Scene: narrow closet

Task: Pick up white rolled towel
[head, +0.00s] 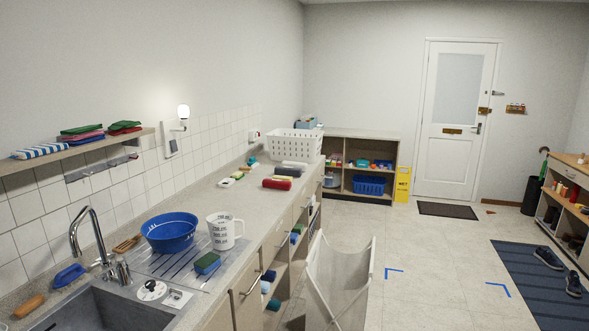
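Several rolled towels lie on the long counter in front of a white basket, small and far off in the head view. A red roll (277,184) lies nearest, a dark grey roll (287,171) lies behind it, and a pale, whitish roll (294,164) seems to lie behind that, close to the basket. Its outline is partly hidden by the grey roll and hard to make out. Neither of my grippers shows in the view.
The counter (215,195) holds a white laundry basket (295,144), a blue basin (170,231), a measuring jug (224,231) and a sink (100,307). A pale open hamper (340,282) stands before the cabinets. The floor (430,255) to its right is clear.

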